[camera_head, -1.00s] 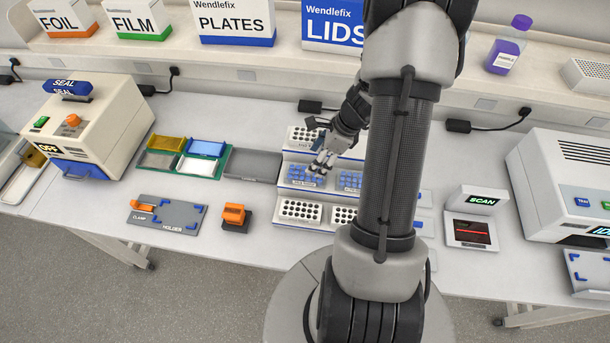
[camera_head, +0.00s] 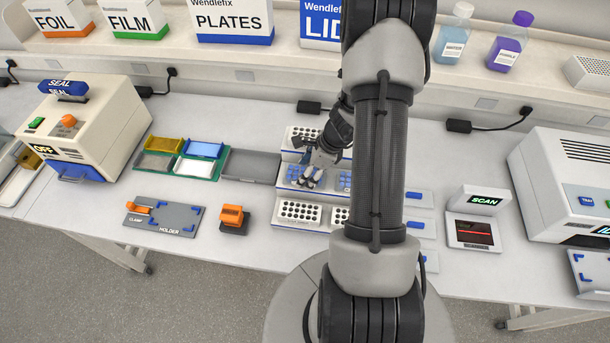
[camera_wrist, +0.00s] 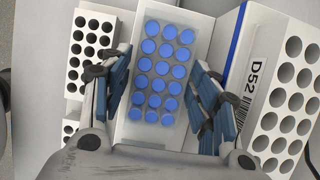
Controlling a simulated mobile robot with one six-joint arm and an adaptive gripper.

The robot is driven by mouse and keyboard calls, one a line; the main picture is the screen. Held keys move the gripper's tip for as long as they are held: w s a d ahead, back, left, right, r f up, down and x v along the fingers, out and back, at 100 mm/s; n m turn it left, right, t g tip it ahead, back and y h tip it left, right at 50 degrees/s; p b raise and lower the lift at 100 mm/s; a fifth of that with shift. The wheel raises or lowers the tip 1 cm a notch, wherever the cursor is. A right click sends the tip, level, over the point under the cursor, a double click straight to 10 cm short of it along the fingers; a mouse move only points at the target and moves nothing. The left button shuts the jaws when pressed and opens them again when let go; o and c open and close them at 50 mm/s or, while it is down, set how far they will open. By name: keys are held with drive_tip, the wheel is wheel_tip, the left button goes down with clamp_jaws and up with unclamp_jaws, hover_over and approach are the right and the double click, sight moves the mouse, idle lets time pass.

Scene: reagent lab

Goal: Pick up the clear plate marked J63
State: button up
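A three-step white stand in the head view holds several plates. On its middle step are two plates with blue wells; my gripper (camera_head: 312,178) is at the left one. In the wrist view, this clear-looking plate with blue wells (camera_wrist: 150,123) lies between the two fingers of my open gripper (camera_wrist: 165,98). The fingers are spread on either side of it, with nothing gripped. I cannot read a J63 mark in either view. A label D52 (camera_wrist: 257,72) with a barcode shows to the right, beside a white plate with dark wells (camera_wrist: 285,125).
Another white plate with dark wells (camera_wrist: 90,50) is close on the left in the wrist view. An orange-topped block (camera_head: 233,217), a holder (camera_head: 180,220) and a grey tray (camera_head: 252,166) lie left of the stand. A scanner (camera_head: 473,232) stands to the right.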

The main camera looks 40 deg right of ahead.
drive_tip(key=c, duration=0.7)
drive_tip(key=shift+o, duration=0.2)
